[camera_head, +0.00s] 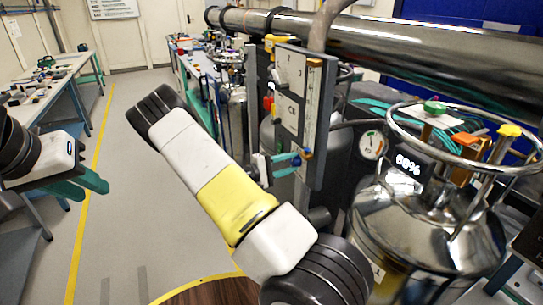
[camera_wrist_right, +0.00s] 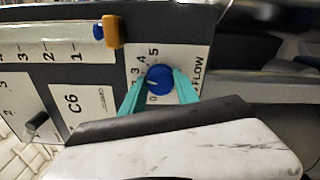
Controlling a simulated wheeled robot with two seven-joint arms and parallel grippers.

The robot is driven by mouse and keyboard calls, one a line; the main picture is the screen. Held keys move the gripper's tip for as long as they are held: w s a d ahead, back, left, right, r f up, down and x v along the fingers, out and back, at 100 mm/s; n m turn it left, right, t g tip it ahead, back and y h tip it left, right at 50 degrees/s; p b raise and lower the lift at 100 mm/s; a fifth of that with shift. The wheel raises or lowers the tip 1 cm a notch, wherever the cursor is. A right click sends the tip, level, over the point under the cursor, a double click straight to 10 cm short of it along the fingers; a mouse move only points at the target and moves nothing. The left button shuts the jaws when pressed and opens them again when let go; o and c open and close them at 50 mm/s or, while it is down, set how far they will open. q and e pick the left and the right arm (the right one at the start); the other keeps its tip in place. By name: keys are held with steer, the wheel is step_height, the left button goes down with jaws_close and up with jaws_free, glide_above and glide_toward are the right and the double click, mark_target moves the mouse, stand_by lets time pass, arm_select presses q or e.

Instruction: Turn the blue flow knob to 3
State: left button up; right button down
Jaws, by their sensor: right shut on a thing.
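The blue flow knob (camera_wrist_right: 158,79) sits on a white scale plate marked FLOW, on a dark upright panel (camera_head: 318,120). In the right wrist view the numbers 0, 3, 4 and 5 show around its left and upper side. A small pale mark shows on the knob's left part; I cannot tell exactly which number it points to. My right gripper (camera_wrist_right: 158,88) has its teal fingers on either side of the knob and is shut on it. It also shows in the head view (camera_head: 286,165) at the panel. My left gripper (camera_head: 88,184) is empty, its teal fingers apart, at the left.
A glass tube scale with an orange end block (camera_wrist_right: 113,31) and a C6 label (camera_wrist_right: 75,103) are beside the knob. The floor at centre left is clear.

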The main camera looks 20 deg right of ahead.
steer(key=c, duration=0.9)
jaws_free()
steer(key=shift+a, duration=0.15)
steer(key=a, duration=0.7)
steer(key=shift+s+a, duration=0.3)
